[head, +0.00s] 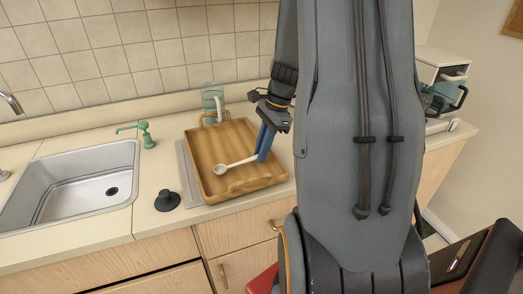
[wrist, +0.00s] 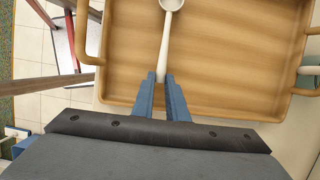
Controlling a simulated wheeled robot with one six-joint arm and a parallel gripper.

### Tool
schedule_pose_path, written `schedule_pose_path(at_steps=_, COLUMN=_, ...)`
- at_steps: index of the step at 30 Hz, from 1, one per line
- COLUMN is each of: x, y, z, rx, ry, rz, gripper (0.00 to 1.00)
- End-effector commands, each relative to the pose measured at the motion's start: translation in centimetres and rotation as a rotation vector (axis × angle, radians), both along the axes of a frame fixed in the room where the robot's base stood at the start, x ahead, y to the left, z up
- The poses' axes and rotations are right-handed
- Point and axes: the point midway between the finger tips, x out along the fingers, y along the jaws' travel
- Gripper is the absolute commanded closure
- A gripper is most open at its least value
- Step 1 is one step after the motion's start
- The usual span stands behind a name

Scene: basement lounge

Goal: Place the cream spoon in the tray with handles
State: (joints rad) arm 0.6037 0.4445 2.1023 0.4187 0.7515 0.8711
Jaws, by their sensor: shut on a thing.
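The cream spoon (head: 222,169) is over the wooden tray with handles (head: 245,128) on the counter. My gripper (head: 263,156) points down over the tray, its blue fingers shut on the spoon's handle. The bowl of the spoon points left in the head view. In the wrist view, the spoon (wrist: 167,40) runs away from my gripper (wrist: 162,84), bowl at the top edge, with the tray (wrist: 230,70) behind it. I cannot tell whether the spoon touches the tray floor.
A sink (head: 75,185) is at the left, with a green soap dispenser (head: 146,135) and a black stopper (head: 167,200) beside it. A greenish mug-like container (head: 212,100) stands behind the tray. A white appliance (head: 445,68) stands at the far right. My arm hides the counter right of the tray.

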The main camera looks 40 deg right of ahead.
Motion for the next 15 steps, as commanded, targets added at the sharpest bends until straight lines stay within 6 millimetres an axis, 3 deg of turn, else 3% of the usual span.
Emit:
schedule_pose_path(at_steps=13, x=0.02, y=0.08, z=-1.13, rx=0.0, ry=0.001, rz=0.001, gripper=1.0)
schedule_pose_path(at_steps=14, x=0.03, y=0.07, z=-1.11, rx=0.0, ry=0.0, rz=0.001, gripper=0.84)
schedule_pose_path(at_steps=15, x=0.03, y=0.07, z=-1.08, rx=0.0, ry=0.0, rz=0.001, gripper=0.77)
